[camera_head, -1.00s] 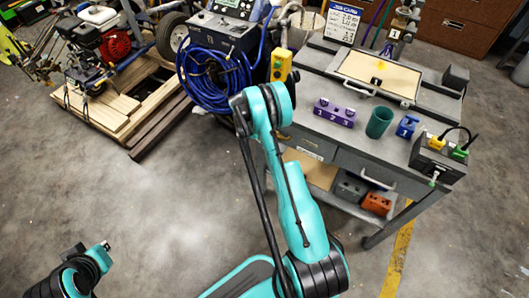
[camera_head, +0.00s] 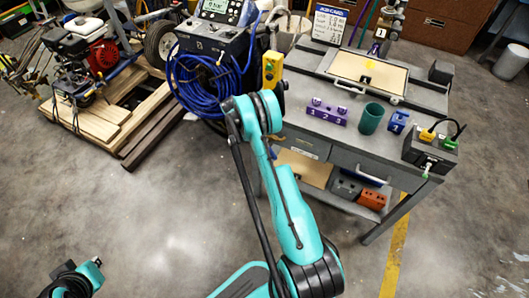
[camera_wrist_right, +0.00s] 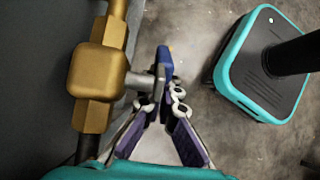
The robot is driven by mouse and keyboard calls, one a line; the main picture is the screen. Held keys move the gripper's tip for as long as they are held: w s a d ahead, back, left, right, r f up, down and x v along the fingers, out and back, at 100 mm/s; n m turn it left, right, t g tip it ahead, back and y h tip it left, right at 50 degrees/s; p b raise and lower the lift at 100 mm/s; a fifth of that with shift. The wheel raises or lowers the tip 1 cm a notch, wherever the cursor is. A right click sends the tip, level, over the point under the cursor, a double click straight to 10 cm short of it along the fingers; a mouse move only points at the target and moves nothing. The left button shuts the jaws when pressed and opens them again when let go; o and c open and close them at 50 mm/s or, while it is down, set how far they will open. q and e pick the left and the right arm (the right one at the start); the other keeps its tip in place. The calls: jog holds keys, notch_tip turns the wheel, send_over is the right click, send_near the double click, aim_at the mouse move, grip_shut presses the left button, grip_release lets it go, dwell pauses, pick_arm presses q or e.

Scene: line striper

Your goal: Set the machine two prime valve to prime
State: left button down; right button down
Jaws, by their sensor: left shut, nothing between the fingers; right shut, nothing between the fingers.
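In the right wrist view a brass valve body (camera_wrist_right: 98,72) runs up the left, with a short stem reaching right to a blue handle (camera_wrist_right: 164,65). My right gripper (camera_wrist_right: 164,103) is shut and empty, its fingertips close to the near end of the handle; I cannot tell whether they touch. In the head view my right arm reaches up beside a grey machine with coiled blue hose (camera_head: 205,85), and its gripper is hidden there. My left gripper (camera_head: 80,279) is small at the bottom left, away from the machine.
A grey workbench (camera_head: 350,140) on the right holds a purple block (camera_head: 327,112), a green cup (camera_head: 371,118) and a black box (camera_head: 428,150). An engine machine (camera_head: 80,60) stands on a wooden pallet (camera_head: 105,115) at left. The concrete floor in front is clear.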

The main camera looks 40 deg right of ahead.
pick_arm(q)
jog(key=shift+a, duration=0.55)
pick_arm(e)
jog(key=shift+s, duration=0.1)
dwell(1.3)
dwell(0.5)
